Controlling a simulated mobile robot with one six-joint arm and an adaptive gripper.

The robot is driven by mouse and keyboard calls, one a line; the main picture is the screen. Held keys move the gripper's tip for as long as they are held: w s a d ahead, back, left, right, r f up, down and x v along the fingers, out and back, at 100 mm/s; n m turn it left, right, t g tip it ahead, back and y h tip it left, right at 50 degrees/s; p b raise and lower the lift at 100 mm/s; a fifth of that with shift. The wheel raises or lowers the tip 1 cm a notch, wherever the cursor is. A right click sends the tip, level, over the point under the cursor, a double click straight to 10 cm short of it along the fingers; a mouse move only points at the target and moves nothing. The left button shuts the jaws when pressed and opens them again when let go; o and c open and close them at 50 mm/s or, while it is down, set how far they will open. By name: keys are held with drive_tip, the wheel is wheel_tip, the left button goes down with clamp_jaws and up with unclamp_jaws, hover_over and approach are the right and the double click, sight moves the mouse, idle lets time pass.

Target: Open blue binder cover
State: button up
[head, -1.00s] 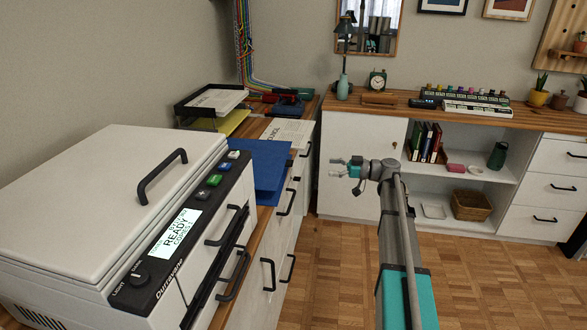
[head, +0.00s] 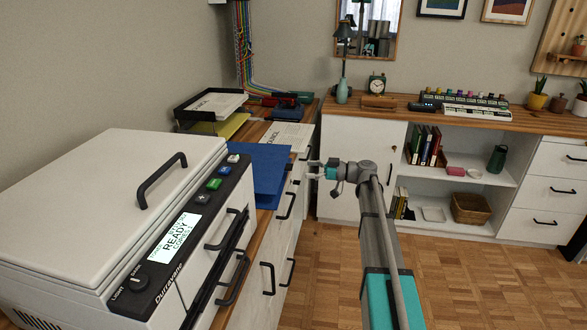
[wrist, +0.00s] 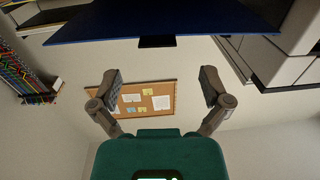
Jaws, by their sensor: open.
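The blue binder (head: 262,170) lies on the wooden counter beside the copier, partly hidden behind the copier in the head view. In the wrist view the binder (wrist: 170,22) fills the top middle as a dark blue panel, with a small dark tab (wrist: 157,42) at its edge. My gripper (head: 312,170) is to the right of the binder in the head view, off the counter's front edge and apart from the binder. In the wrist view my gripper (wrist: 160,88) has its two fingers spread wide with nothing between them.
A white copier (head: 110,200) with a lid handle stands at the left. Drawer handles (head: 286,207) stick out below the counter. A paper sheet (head: 286,136) and a black tray (head: 208,103) lie behind the binder. Open floor (head: 330,265) is at the right.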

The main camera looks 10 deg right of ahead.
sight(290, 167)
drive_tip(key=shift+x, duration=3.25)
